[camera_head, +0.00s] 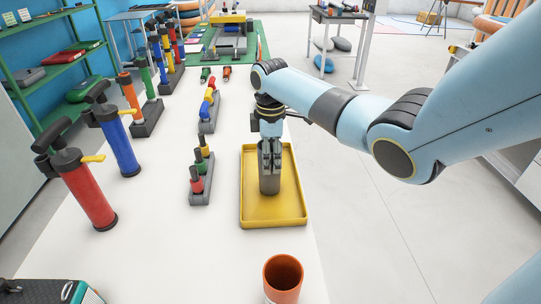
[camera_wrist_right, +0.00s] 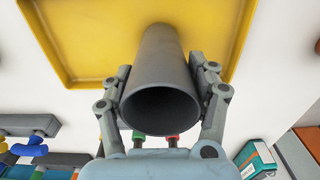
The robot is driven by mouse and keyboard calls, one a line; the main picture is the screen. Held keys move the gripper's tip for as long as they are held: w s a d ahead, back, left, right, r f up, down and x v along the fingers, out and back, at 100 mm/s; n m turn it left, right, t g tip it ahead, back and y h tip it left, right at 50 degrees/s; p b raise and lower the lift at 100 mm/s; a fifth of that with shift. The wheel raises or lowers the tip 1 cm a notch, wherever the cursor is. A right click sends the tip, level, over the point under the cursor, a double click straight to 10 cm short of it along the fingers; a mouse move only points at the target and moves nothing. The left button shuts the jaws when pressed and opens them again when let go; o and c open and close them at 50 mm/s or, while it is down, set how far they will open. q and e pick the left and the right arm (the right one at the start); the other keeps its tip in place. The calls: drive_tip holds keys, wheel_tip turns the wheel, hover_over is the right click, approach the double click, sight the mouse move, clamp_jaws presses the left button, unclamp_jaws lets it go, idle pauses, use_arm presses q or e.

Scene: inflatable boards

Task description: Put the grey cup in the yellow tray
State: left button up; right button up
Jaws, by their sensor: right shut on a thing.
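The grey cup (camera_head: 270,182) is upright over the yellow tray (camera_head: 273,218) in the head view. The cup also shows large in the right wrist view (camera_wrist_right: 165,65), with its dark open mouth toward the camera and its base over the yellow tray floor (camera_wrist_right: 95,35). My right gripper (camera_head: 270,158) is shut on the cup, with a finger on each side near its rim (camera_wrist_right: 165,82). I cannot tell whether the cup's base touches the tray floor. My left gripper is not in view.
An orange cup (camera_head: 283,278) stands in front of the tray. Left of the tray are a grey holder with coloured pieces (camera_head: 200,180), a red pump (camera_head: 88,190) and a blue pump (camera_head: 118,140). White table (camera_head: 150,225) between them is clear.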

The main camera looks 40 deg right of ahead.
drive_tip(key=shift+f, duration=0.2)
drive_tip(key=o, duration=1.2)
wheel_tip(320, 180, up, 12)
drive_tip(key=shift+r+b, duration=0.1)
drive_tip(key=shift+b, duration=0.25)
